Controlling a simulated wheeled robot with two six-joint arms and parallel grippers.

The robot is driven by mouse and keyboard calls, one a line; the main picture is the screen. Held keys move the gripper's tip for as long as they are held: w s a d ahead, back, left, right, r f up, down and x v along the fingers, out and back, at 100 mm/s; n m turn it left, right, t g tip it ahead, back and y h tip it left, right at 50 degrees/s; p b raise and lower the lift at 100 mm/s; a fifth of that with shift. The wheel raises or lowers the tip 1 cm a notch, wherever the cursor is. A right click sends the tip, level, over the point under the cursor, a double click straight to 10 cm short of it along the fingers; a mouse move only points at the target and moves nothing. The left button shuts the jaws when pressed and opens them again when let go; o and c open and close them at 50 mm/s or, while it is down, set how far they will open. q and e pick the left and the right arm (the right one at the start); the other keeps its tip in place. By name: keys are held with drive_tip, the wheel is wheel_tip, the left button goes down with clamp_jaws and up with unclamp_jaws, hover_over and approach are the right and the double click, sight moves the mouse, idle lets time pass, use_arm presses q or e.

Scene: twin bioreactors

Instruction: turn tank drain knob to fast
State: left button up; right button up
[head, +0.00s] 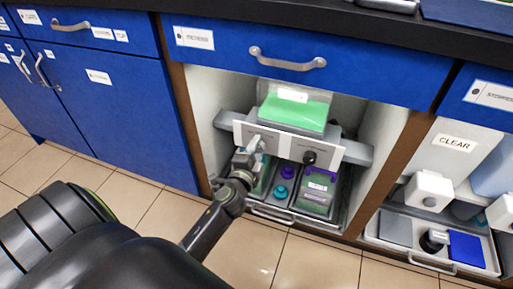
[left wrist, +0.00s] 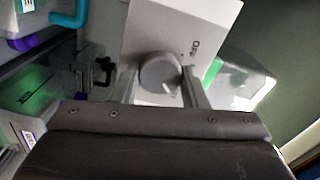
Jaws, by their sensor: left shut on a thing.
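A white control panel (head: 330,150) spans the open cabinet bay under the blue drawer. My left gripper (head: 254,147) reaches to the panel's left part and hides the knob there in the head view. In the left wrist view, the round grey knob (left wrist: 160,73) sits on the white panel (left wrist: 142,28) between the fingers of my left gripper (left wrist: 161,84), which is shut on it. A pale pointer mark shows on the knob, and small lettering that looks like "OFF" stands beside it. A tank with green liquid (head: 294,110) stands behind the panel. My right gripper is not in view.
A black knob (head: 310,157) sits farther right on the panel. Brown cabinet posts (head: 385,172) bound the bay. Open tiled floor lies in front.

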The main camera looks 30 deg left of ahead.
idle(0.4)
use_arm(q)
drive_tip(key=o, duration=1)
drive_tip(key=shift+d, duration=0.1)
drive_tip(key=shift+b+v, duration=0.95)
drive_tip(key=shift+v, duration=7.75)
drive_tip(key=shift+f, duration=0.1)
